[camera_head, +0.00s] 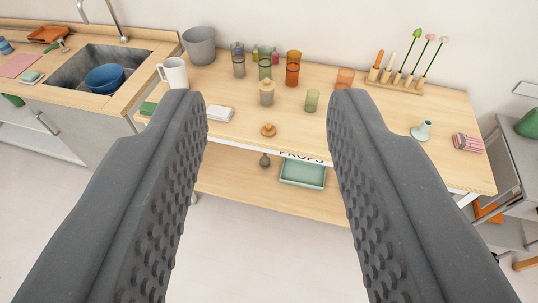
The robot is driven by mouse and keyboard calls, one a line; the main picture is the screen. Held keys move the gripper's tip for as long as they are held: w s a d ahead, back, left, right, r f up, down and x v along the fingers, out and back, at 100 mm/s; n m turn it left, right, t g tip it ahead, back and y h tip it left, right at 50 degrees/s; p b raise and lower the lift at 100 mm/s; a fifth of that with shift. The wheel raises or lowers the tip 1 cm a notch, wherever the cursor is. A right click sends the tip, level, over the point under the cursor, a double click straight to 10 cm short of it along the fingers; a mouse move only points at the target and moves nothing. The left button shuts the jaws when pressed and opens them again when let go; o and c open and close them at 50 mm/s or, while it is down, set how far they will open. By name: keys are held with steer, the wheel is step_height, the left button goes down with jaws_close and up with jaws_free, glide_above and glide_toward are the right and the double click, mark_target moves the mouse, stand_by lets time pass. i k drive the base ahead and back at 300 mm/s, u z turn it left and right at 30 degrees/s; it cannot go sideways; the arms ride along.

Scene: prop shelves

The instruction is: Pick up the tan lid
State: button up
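My gripper (265,105) is wide open and empty. Its two dark, studded fingers reach up from the lower left and lower right of the view. The lid is seen in the gap between them, farther off and apart from both fingers. A tan jar (267,92) stands just behind the lid.
A green cup (312,100), a white block (221,114), a white mug (173,72) and several coloured glasses stand around on the wooden top (380,115). A green tray (303,173) sits on the lower shelf. A sink (92,66) is at left. Bare wood lies beside the lid.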

mark_target(268, 129)
steer(key=z, duration=0.45)
steer(key=k, duration=0.15)
steer(key=u, duration=1)
steer(key=i, duration=1.8)
steer(key=z, duration=0.5)
